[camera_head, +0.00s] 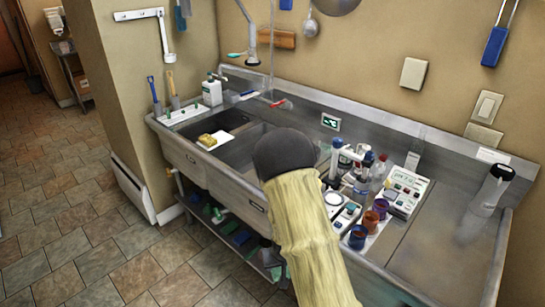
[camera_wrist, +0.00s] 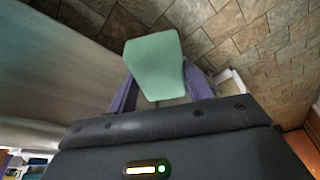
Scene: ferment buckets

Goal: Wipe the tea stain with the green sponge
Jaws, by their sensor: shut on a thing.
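The green sponge (camera_wrist: 155,62) shows in the wrist view as a pale green block. My gripper (camera_wrist: 160,84) is shut on it, with one purple finger at each side. Floor tiles show beyond the sponge, and a smooth grey surface (camera_wrist: 62,62) lies to its left. In the head view my arm's covered sleeve reaches over the sink counter and hides my gripper and the sponge. I cannot make out a tea stain in either view.
The steel sink counter (camera_head: 440,250) runs along the wall. Several bottles and cups, including a dark red cup (camera_head: 371,221), and a white device (camera_head: 405,192) stand right of my arm. The tiled floor (camera_head: 85,235) is clear.

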